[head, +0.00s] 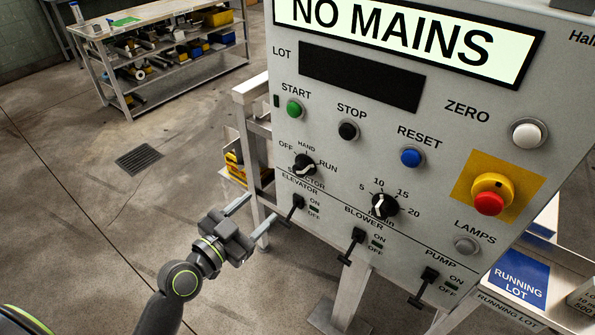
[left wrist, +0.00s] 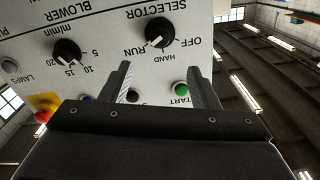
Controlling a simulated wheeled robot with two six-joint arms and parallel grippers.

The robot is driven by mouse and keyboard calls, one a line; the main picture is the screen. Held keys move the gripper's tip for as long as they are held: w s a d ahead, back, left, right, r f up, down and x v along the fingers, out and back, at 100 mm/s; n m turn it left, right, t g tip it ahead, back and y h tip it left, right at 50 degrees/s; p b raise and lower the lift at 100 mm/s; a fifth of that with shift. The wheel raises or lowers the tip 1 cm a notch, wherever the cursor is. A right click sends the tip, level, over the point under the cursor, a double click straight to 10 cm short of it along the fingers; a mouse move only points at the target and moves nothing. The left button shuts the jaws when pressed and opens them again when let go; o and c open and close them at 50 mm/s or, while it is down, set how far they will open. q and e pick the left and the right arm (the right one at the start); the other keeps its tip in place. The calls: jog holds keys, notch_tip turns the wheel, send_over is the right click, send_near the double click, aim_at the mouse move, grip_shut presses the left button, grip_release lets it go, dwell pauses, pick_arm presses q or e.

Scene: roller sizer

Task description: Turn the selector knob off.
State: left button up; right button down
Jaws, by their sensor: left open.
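The selector knob (head: 304,165) is a round black knob on the grey control panel (head: 330,125), with OFF at its left, HAND above and RUN at its right. It also shows upside down in the left wrist view (left wrist: 157,32), its white mark seeming to lie toward RUN; the exact setting is hard to tell. My left gripper (head: 260,209) is open and empty, below and left of the knob, apart from it. In the left wrist view its fingers (left wrist: 160,72) stand on either side of a gap, with the knob beyond. My right gripper is out of view.
The elevator switch (head: 294,205) sits just below the selector. Start (head: 294,109), stop (head: 348,130) and reset (head: 411,157) buttons are above, and a red emergency button (head: 489,203) is further right. Open floor lies left of the panel.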

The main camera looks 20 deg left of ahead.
aim_at(297, 173)
pick_arm(q)
jog(key=p+x, duration=0.3)
jog(key=x, duration=1.1)
jog(key=shift+w+d+p, duration=0.1)
jog(key=shift+w+p, duration=0.2)
jog(key=shift+p, duration=0.05)
jog(key=c, duration=1)
jog(key=shift+o, duration=0.2)
jog(key=shift+f, duration=0.1)
